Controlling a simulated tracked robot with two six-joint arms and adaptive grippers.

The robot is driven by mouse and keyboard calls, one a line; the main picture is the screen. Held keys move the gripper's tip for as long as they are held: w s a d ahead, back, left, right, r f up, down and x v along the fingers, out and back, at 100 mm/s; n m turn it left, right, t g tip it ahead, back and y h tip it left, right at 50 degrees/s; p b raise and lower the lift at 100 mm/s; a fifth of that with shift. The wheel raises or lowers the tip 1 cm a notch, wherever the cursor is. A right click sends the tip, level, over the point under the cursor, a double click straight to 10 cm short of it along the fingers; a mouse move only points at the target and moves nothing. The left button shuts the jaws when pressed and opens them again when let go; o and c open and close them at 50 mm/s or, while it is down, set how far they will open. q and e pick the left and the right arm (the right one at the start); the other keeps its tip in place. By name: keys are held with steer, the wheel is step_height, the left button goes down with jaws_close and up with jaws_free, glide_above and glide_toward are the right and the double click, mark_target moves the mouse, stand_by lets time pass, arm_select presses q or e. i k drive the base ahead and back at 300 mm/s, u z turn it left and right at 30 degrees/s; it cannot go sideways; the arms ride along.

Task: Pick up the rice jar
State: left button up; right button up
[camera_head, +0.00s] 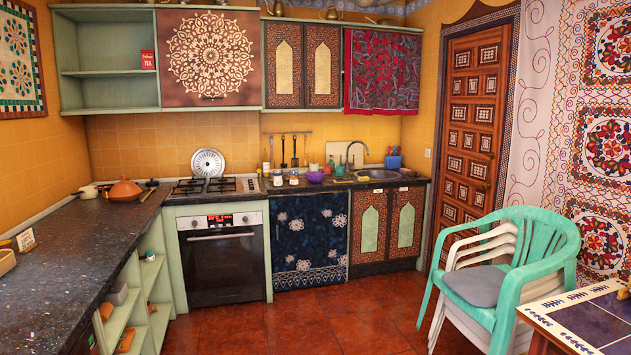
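Two small jars stand on the far counter just right of the stove: a left jar (278,178) and a right jar (294,178). Both look pale with coloured bands. Their labels are too small to read, so I cannot tell whether either is the rice jar. Neither of my grippers is in view.
A purple bowl (315,177) and bottles stand right of the jars, before the sink (378,174). The gas stove (215,187) is left of them. Stacked chairs (500,270) and a tiled table (590,320) occupy the right. The red floor (310,325) is clear in the middle.

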mark_target(277, 175)
steer(key=z, duration=0.2)
steer(key=i, duration=1.7)
steer(key=z, duration=0.25)
steer(key=i, duration=3.05)
steer(key=u, duration=0.6)
steer(key=i, duration=1.35)
steer(key=u, duration=0.4)
steer(key=i, duration=0.95)
steer(key=u, duration=0.2)
